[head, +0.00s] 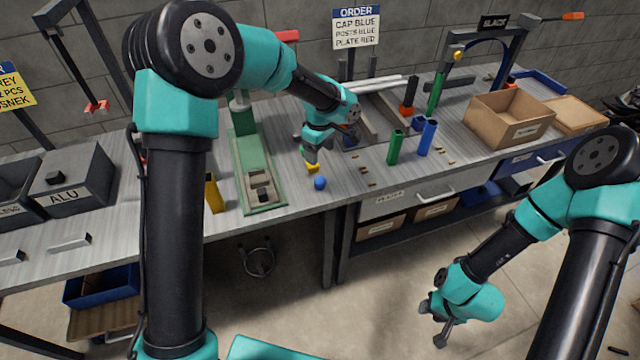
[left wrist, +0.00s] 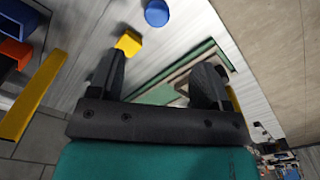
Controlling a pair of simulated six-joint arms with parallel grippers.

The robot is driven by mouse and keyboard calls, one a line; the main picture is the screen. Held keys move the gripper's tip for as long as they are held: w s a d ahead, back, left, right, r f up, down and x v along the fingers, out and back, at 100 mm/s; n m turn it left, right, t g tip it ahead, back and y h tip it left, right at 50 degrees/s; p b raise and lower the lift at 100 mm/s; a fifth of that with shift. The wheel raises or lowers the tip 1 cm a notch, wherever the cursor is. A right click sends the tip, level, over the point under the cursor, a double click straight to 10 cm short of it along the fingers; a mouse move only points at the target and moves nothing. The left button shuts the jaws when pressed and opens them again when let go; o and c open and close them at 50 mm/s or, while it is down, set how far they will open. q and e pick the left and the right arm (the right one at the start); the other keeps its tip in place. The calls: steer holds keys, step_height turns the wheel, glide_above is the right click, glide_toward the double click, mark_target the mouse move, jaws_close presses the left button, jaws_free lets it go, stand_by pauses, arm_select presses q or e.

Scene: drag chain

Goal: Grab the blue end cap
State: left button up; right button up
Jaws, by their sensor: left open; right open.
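The blue end cap (head: 320,183) is a small round piece near the front edge of the grey bench. It also shows at the top of the left wrist view (left wrist: 157,13). A yellow cap (head: 312,167) lies just behind it and shows beyond one fingertip in the left wrist view (left wrist: 129,42). My left gripper (head: 310,154) is open and empty above the bench, behind the two caps; its fingers also show in the left wrist view (left wrist: 157,68). My right gripper (head: 437,325) is open, low in front of the bench and far from the caps.
A green fixture (head: 250,150) stands left of the caps. Green (head: 395,147) and blue (head: 427,137) upright posts stand to the right. A cardboard box (head: 508,117) is further right. The order sign (head: 356,28) reads cap blue, posts blue, plate red.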

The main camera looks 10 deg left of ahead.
mark_target(320, 180)
arm_select(q)
step_height(320, 180, down, 8)
steer(key=shift+f, duration=0.25)
steer(key=shift+w+a+f, duration=0.1)
steer(key=shift+w+f, duration=0.05)
steer(key=shift+f, duration=1.15)
steer(key=shift+w+a+f, duration=0.1)
steer(key=shift+f, duration=1.2)
steer(key=c, duration=1)
steer(key=shift+r, duration=0.1)
